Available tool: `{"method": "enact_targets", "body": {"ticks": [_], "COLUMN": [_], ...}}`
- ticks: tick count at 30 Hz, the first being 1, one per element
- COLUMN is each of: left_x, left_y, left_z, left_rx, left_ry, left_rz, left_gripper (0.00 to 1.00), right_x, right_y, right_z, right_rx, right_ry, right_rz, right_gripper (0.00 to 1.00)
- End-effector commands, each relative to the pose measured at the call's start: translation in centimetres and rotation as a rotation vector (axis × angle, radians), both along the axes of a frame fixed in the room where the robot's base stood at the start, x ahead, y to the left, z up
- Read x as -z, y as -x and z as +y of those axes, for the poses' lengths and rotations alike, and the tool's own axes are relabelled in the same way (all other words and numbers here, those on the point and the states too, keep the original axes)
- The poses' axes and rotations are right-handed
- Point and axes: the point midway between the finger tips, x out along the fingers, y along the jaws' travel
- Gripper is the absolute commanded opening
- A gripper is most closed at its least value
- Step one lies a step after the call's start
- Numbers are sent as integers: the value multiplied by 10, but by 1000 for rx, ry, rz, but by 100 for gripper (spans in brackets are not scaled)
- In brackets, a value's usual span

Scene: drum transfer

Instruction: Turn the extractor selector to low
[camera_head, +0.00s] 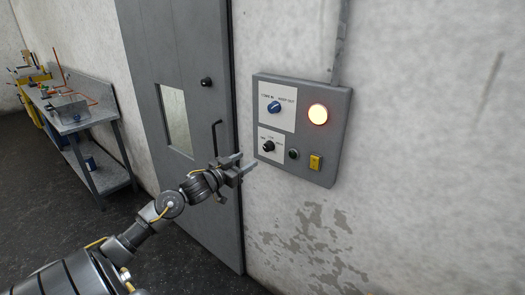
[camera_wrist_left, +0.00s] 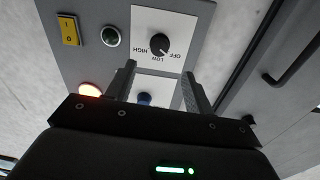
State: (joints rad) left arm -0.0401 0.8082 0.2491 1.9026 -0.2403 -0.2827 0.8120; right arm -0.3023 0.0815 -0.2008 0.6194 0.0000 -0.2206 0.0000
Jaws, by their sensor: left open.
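The extractor selector is a small black knob (camera_head: 269,146) on the lower white plate of the grey wall panel (camera_head: 304,90). In the left wrist view the knob (camera_wrist_left: 159,44) shows upside down beside the labels OFF, LOW and HIGH. Its pointer is too small for me to tell which label it points at. My left gripper (camera_head: 243,165) is open and empty, just left of and below the knob in the head view. In the left wrist view its two fingers (camera_wrist_left: 159,78) are apart, with the knob beyond their tips and touching neither. My right gripper is not in view.
The panel also carries a blue knob (camera_head: 273,107), a lit orange lamp (camera_head: 318,114), a dark green button (camera_head: 293,154) and a yellow switch (camera_head: 315,162). A grey door (camera_head: 180,60) with a black handle (camera_head: 215,138) stands close left. A workbench (camera_head: 85,115) is far left.

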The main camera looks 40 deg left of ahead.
Motion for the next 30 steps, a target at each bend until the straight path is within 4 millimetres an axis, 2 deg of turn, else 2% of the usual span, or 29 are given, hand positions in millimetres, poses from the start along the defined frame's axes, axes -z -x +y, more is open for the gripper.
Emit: {"method": "enact_targets", "body": {"ticks": [9,15,21,29,30], "left_x": [-4,-2,-1,0,0], "left_y": [-56,-85,-97,-98,-98], "left_z": [0,-1,-2,-2,-2], "left_rx": [-3,-2,-1,-1,-1], "left_ry": [3,2,0,-1,-1], "left_rz": [-1,0,0,1,1], "left_gripper": [53,53,53,53,49], "right_x": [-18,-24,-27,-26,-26], "right_y": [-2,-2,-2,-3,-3], "right_z": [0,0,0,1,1], "right_rx": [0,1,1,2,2], "right_ry": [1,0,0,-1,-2], "right_rz": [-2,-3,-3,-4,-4], "right_gripper": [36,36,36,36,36]}}
